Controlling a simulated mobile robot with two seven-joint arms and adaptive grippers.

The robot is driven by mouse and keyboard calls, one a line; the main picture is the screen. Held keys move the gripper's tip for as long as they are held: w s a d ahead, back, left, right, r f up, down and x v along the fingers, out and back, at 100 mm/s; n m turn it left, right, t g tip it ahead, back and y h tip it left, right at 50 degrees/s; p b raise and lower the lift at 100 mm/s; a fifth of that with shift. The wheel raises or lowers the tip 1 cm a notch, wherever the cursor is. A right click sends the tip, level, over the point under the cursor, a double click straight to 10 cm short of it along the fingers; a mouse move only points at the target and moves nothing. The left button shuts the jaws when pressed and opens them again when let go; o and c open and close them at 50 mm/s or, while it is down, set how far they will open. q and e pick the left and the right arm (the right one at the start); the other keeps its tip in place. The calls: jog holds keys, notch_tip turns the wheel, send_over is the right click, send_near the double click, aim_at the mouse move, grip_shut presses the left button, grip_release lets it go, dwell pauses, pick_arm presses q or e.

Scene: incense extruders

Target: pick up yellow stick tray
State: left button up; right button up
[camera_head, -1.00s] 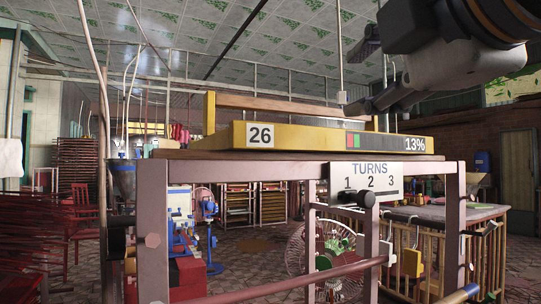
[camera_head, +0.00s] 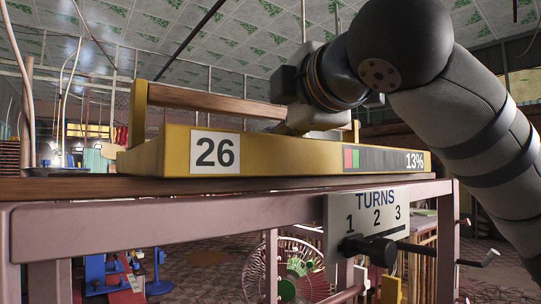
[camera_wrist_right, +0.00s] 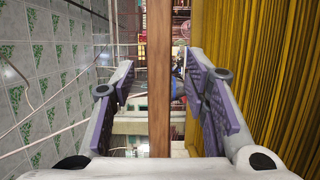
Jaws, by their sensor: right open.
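The yellow stick tray (camera_head: 285,158) rests on top of a metal stand. It has a "26" label, a coloured strip with "13%", and a brown wooden handle bar (camera_head: 205,101) on yellow posts. In the right wrist view its handle bar (camera_wrist_right: 160,110) runs between the two fingers of my right gripper (camera_wrist_right: 159,75). The fingers are open on both sides, with gaps to the bar. Yellow sticks (camera_wrist_right: 262,70) fill the right side of that view. In the head view my right wrist hides the handle's right part and the fingertips. My left gripper is out of view.
The stand's pinkish frame (camera_head: 170,225) carries a "TURNS 1 2 3" plate (camera_head: 366,224) and a black knob (camera_head: 370,250) in front. A fan (camera_head: 290,270) and blue equipment (camera_head: 97,270) stand behind and below. A wooden-slatted counter (camera_head: 425,240) is at the right.

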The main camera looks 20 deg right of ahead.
jog(key=shift+w, duration=1.1)
grip_shut()
jog(key=shift+r, duration=0.1)
jog(key=shift+r, duration=0.1)
